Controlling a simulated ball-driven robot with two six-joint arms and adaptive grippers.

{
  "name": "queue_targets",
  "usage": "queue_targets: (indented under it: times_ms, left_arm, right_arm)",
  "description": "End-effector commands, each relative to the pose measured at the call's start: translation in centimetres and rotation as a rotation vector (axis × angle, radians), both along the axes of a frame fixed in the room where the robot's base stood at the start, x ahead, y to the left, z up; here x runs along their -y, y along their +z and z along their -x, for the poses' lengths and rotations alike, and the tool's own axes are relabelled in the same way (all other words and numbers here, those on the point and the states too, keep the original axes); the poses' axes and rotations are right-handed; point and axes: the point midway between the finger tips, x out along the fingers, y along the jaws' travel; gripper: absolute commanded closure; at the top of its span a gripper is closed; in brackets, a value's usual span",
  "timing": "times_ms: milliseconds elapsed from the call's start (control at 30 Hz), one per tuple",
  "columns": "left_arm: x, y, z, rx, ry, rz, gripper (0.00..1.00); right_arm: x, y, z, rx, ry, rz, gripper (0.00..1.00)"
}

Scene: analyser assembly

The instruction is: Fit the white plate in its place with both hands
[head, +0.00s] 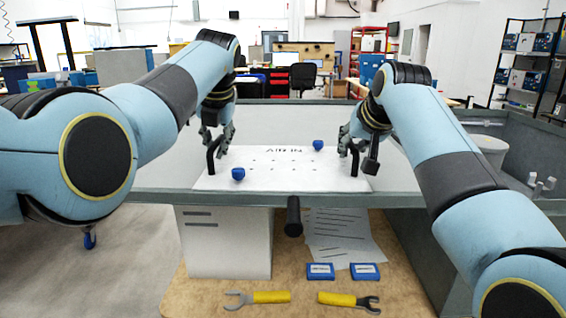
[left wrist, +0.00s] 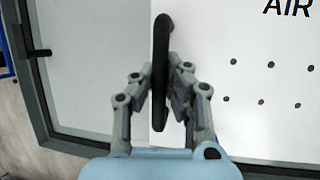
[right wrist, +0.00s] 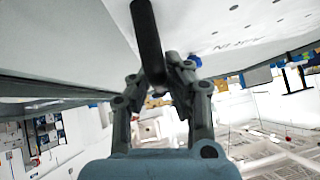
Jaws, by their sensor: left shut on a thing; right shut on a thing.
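The white plate (head: 283,176) lies at the front of the grey bench frame in the head view, with small holes, lettering and a black handle at each end. My left gripper (head: 222,148) is shut on the left black handle (left wrist: 161,75), which stands between its fingers in the left wrist view. My right gripper (head: 350,145) is shut on the right black handle (right wrist: 148,40), seen between its fingers in the right wrist view. The plate also shows in the left wrist view (left wrist: 245,60), with part of its lettering. Whether the plate sits flush in the frame I cannot tell.
Two blue knobs (head: 238,174) (head: 318,145) show on the plate area. Below, on a wooden surface, lie two yellow-handled wrenches (head: 270,297) (head: 338,299), two blue boxes (head: 320,271) (head: 365,271) and printed sheets (head: 340,235). A white box (head: 228,245) stands under the bench edge.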

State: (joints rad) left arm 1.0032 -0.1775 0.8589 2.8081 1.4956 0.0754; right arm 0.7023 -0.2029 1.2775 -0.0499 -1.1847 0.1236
Motion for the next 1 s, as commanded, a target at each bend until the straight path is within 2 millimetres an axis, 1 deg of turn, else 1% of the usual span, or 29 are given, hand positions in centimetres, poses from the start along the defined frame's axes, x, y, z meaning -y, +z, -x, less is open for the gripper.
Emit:
queue_targets:
  times_ms: [33, 267, 367, 733, 867, 1000]
  left_arm:
    - [-0.2, 0.1, 0.0, 0.002, 0.005, -0.003, 1.0]
    - [-0.3, 0.7, -0.1, 0.005, 0.006, -0.004, 1.0]
    - [-0.3, 1.4, -0.1, 0.006, 0.007, -0.004, 1.0]
    - [-0.4, 5.0, -0.1, 0.008, 0.008, -0.005, 1.0]
    - [-0.4, 5.5, -0.1, 0.008, 0.009, -0.006, 1.0]
    - [-0.5, 5.4, -0.1, 0.007, 0.009, -0.007, 1.0]
  right_arm:
    - [0.2, -0.1, 0.0, -0.002, -0.004, 0.003, 1.0]
    - [0.2, 0.5, -0.1, 0.002, -0.005, 0.003, 1.0]
    - [0.3, 1.2, -0.1, 0.003, -0.006, 0.003, 1.0]
    - [0.3, 4.8, -0.1, 0.004, -0.006, 0.005, 1.0]
    - [0.3, 5.3, -0.1, 0.004, -0.006, 0.005, 1.0]
    - [0.4, 5.3, -0.1, 0.004, -0.007, 0.006, 1.0]
